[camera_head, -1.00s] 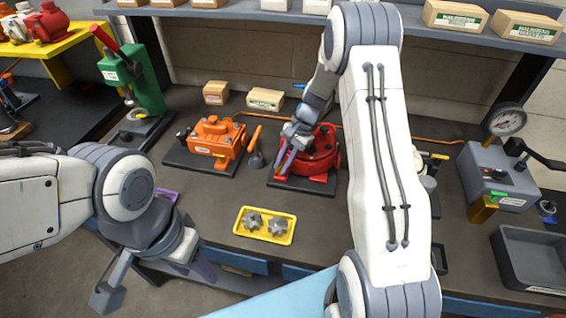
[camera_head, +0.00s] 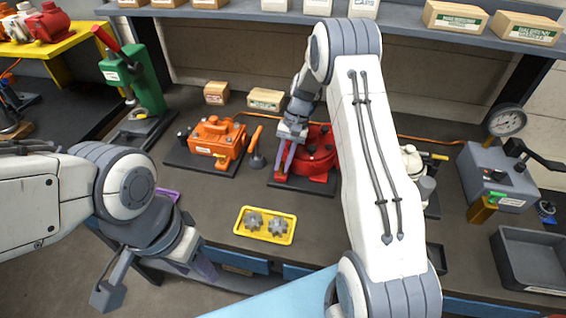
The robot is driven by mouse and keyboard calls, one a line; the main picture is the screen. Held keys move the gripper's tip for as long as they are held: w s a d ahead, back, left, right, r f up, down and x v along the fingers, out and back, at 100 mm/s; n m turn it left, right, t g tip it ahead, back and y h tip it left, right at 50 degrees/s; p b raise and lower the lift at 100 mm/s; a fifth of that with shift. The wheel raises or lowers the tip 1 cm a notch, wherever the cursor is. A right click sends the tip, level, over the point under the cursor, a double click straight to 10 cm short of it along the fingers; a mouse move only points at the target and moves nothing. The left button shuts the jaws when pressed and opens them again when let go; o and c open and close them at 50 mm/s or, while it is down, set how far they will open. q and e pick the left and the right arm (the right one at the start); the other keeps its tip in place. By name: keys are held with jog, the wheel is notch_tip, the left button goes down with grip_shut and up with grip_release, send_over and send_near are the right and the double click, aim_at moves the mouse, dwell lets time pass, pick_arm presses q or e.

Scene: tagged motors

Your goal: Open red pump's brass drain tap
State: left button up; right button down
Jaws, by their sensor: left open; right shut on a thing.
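The red pump (camera_head: 318,158) stands on a dark base plate at the middle of the bench. My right gripper (camera_head: 285,170) is at the pump's left front side, pointing down, with its fingers close against it. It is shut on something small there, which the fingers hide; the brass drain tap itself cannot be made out. My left gripper (camera_head: 150,285) is open and empty, low at the left, off the front edge of the bench and far from the pump.
An orange pump (camera_head: 214,140) stands left of the red one, with an orange-handled tool (camera_head: 256,150) between them. A yellow tray (camera_head: 265,226) with grey gears lies in front. A cream pump (camera_head: 412,160) and a grey gauge box (camera_head: 495,182) stand right. A green press (camera_head: 135,80) stands left.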

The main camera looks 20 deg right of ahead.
jog(key=c, duration=0.8)
grip_release()
jog(key=b+v, duration=0.2)
jog(key=v, duration=0.8)
jog(key=shift+r, duration=0.25)
